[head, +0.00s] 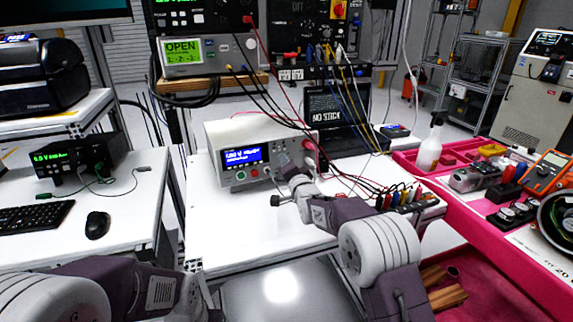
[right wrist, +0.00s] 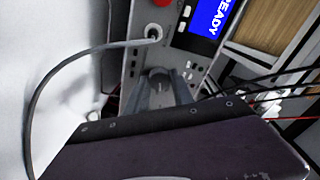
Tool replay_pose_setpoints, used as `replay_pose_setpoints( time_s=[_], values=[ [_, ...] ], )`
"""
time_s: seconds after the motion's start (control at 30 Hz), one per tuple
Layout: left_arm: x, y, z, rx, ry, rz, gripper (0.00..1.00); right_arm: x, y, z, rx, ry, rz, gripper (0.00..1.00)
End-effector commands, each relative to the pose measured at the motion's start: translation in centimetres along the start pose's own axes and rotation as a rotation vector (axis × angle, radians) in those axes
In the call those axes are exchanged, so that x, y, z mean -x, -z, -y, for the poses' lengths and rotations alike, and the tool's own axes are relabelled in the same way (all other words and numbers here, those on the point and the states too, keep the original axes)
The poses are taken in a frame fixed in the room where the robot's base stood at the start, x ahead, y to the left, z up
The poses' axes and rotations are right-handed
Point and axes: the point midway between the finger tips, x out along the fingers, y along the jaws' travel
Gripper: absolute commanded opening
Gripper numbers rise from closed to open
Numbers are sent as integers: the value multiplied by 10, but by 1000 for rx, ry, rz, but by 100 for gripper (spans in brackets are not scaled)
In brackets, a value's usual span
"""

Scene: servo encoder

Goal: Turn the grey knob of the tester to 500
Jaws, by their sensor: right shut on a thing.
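The tester (head: 222,137) is a white box with a lit blue display (head: 243,156), standing on the white table. In the right wrist view the display (right wrist: 212,14) reads READY. My right gripper (head: 281,158) is at the front panel, right of the display. In the right wrist view its fingers (right wrist: 160,88) are shut on the round grey knob (right wrist: 158,73), which shows only in part between them. In the head view the gripper covers the knob. My left arm shows at the lower left, but its gripper is out of view.
Red and black leads (head: 345,178) run from the tester's right side to coloured clips (head: 400,196). A grey cable (right wrist: 50,80) curves close to my right gripper. A laptop (head: 335,105) stands behind the tester. The white table (head: 235,225) is clear at the front left.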

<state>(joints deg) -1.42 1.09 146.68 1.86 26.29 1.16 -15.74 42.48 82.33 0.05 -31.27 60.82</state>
Motion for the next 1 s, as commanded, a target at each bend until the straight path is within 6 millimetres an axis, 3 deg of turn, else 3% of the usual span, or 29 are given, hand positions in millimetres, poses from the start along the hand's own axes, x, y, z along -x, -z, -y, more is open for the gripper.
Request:
replay_pose_setpoints(
  time_s=[0.3,0.83,0.87,0.9,0.93,1.0],
  values=[
    [1,0,0,0,0,0,0,0,0,0,-107,-15,0,0],
    [1,0,0,0,0,0,0,0,0,0,-127,-17,1,0],
    [1,0,0,0,0,0,0,0,0,0,-127,-17,1,31],
    [1,0,0,0,0,0,0,0,0,0,-127,-17,1,42],
    [1,0,0,0,0,0,0,0,0,0,-127,-17,1,50],
    [1,0,0,0,0,0,0,0,0,0,-127,-17,0,50]
  ],
)
